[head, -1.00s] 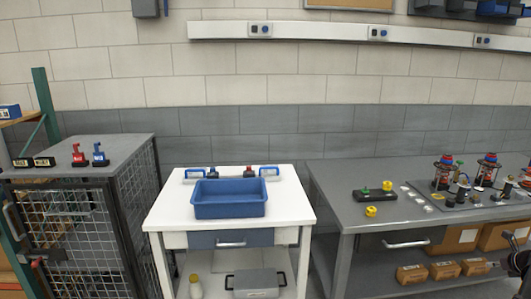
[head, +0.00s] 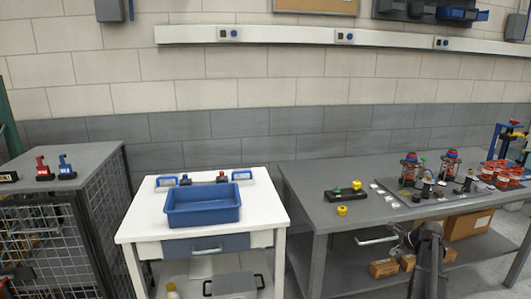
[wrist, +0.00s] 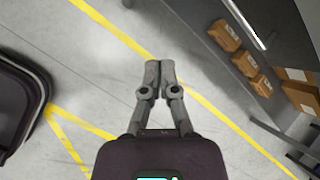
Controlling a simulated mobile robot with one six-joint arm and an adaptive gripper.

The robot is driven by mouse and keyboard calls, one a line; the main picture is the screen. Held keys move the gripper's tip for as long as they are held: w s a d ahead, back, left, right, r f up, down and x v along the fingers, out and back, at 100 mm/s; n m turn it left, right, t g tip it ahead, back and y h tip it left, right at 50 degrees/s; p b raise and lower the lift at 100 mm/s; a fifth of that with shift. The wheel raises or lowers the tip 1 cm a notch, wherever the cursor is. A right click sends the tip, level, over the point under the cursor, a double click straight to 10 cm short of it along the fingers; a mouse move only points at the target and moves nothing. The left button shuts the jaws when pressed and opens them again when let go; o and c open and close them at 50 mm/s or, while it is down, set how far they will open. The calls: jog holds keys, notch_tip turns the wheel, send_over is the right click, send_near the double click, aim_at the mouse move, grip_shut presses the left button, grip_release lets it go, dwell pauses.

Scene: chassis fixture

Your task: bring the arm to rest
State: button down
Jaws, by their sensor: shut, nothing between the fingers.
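My gripper (wrist: 160,78) shows in the wrist view, pointing over the grey floor. Its two fingers are together and hold nothing. In the head view part of my arm (head: 429,250) stands at the lower right, in front of the grey workbench (head: 325,200).
A white table (head: 138,222) with a blue bin (head: 203,217) stands in the middle. A wire cage cabinet (head: 105,160) is at left.

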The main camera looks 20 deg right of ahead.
jog(key=w+a+r+n+g+p, duration=0.1)
jog(key=a+n+g+p, duration=0.25)
jog(key=a+n, duration=1.7)
jog(key=s+a+r+n+g+p, duration=0.1)
jog(key=s+a, duration=0.5)
jog(key=a, duration=0.9)
jog(key=s+a+r+n+g+h+p, duration=0.1)
jog(key=s+a+n, duration=0.4)
jog(key=a, duration=1)
jog(key=shift+s+a+r+n+g+h+p, duration=0.15)
jog(key=shift+s+r+n+g+h+p, duration=0.2)
jog(key=shift+r+n+g+p, duration=0.45)
